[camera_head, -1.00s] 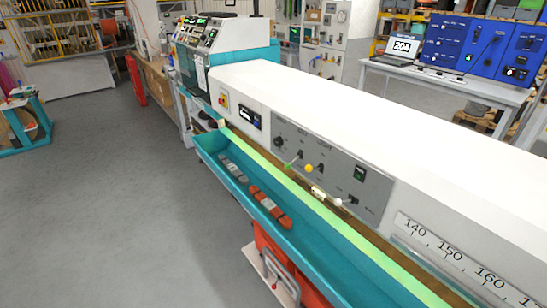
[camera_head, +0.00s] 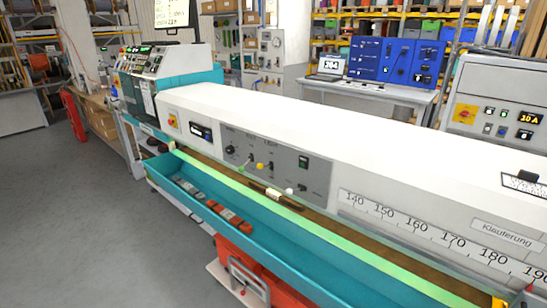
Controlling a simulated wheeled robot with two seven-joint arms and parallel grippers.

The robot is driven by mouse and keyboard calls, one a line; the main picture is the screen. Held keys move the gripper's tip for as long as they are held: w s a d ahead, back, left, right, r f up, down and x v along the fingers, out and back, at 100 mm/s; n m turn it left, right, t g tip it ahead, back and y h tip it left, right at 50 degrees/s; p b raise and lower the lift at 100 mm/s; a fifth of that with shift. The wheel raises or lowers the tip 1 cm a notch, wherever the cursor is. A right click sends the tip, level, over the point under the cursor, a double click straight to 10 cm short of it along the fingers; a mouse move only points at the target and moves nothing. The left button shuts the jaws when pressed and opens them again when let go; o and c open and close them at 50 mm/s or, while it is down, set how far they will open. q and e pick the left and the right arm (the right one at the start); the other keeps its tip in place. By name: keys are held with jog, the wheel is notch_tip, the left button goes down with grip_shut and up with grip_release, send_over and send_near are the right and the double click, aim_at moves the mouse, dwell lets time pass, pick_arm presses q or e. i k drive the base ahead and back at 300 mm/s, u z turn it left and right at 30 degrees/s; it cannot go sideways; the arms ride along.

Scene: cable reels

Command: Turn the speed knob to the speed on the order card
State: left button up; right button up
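A grey control panel (camera_head: 268,181) is set in the front of the long white machine. It carries a black rotary knob (camera_head: 231,150) at its left, small levers with a green, a yellow (camera_head: 260,165) and a white (camera_head: 289,190) ball end, and a dark switch with green (camera_head: 303,162). The knob's setting is too small to read. I cannot tell which control is the speed knob. A hanging screen (camera_head: 172,12) at the top shows writing cut off by the frame edge; I cannot tell whether it is the order card. Neither of my grippers is in view.
A teal trough (camera_head: 255,232) runs along the machine front, holding grey and orange-red tools (camera_head: 229,217). A ruler scale (camera_head: 440,240) is at the right. Open grey floor (camera_head: 90,220) lies at the left.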

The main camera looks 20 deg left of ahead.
aim_at(230, 149)
jog(key=u, duration=0.7)
jog(key=i, duration=1.35)
jog(key=z, duration=0.8)
